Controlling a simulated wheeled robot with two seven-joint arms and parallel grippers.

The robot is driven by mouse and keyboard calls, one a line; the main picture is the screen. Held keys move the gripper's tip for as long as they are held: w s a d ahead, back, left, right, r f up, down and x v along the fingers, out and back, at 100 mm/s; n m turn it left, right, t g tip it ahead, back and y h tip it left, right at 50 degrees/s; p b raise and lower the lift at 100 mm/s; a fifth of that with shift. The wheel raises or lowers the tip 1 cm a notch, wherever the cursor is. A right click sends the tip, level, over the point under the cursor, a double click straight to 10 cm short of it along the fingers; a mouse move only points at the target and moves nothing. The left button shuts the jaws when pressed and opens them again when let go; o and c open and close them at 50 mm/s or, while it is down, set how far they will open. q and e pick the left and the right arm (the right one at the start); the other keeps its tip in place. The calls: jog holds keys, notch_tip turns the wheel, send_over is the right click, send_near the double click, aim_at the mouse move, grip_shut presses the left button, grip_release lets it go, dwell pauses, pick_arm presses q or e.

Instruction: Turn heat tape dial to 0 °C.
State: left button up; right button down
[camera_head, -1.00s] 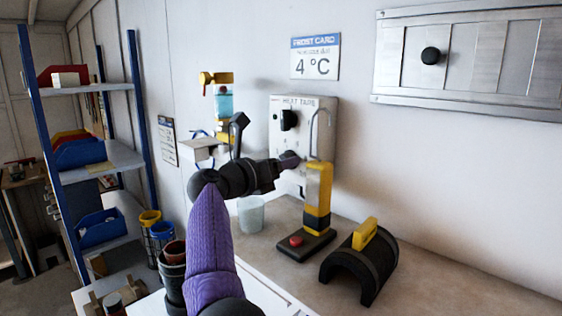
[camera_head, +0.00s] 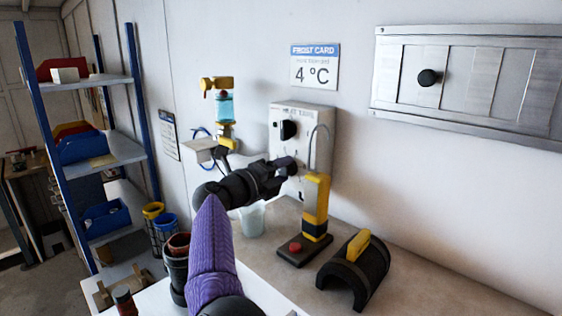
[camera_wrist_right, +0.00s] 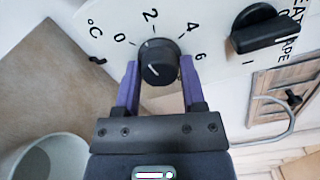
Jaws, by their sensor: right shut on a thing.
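The heat tape panel (camera_head: 318,118) is a white plate on the wall, with a black switch knob (camera_head: 288,130) in its upper part. In the right wrist view, the heat tape dial (camera_wrist_right: 158,62) is a round black knob with a short white mark, beside a °C scale showing 0, 2, 4 and 6. I cannot clearly tell which number the mark points at. My right gripper (camera_head: 290,166) is at the panel's lower part. Its purple fingers (camera_wrist_right: 160,85) are shut on the dial, one on each side. In the head view the gripper hides the dial. My left gripper is not in view.
A black half-round clamp (camera_head: 355,272) sits on the bench. A translucent cup (camera_head: 252,220) stands below my wrist. A card (camera_head: 315,66) reads 4 °C.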

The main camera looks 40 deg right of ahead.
jog(key=shift+r+n+p, duration=0.2)
jog(key=shift+n+p, duration=1.6)
jog(key=shift+n, duration=0.8)
jog(key=shift+c, duration=2.1)
grip_release()
jog(key=shift+o, duration=1)
jog(key=shift+d+f, duration=0.1)
jog(key=shift+d, duration=0.05)
